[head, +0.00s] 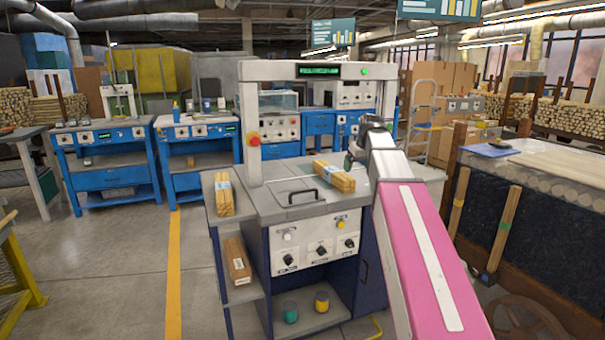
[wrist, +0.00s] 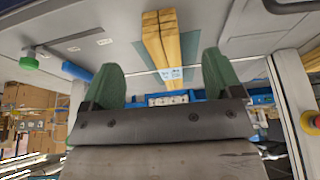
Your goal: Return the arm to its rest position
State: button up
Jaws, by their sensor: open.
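My arm reaches up from the lower right in the head view. My gripper (head: 351,155) is small there and partly hidden by the arm, above the right part of the machine's grey worktop (head: 275,212). In the wrist view my gripper (wrist: 160,82) shows two green fingers spread wide apart, with nothing between them. A banded bundle of wooden sticks (head: 335,179) lies on the worktop below and left of the gripper. In the wrist view the bundle (wrist: 160,38) shows beyond the fingertips, apart from them, with a pale label on its band.
A second bundle (head: 223,197) lies on the left side shelf, above a cardboard box (head: 237,262). The machine's white frame (head: 249,125) rises left of the gripper, with a red button (head: 254,139). A dark bin with wooden posts (head: 500,231) stands right. Floor is clear at left.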

jog(key=s+f+m+g, duration=0.1)
jog(key=s+f, duration=0.7)
jog(key=f, duration=0.5)
jog(key=s+a+f+m+g+h, duration=0.1)
jog(key=s+f, duration=0.8)
jog(key=f, duration=0.3)
jog(key=s+f+m+g, duration=0.2)
jog(key=s+f, duration=0.6)
jog(key=f, duration=0.5)
jog(key=shift+s+a+f+h, duration=0.25)
jog(key=shift+a+f+h, duration=0.05)
jog(key=shift+a, duration=0.05)
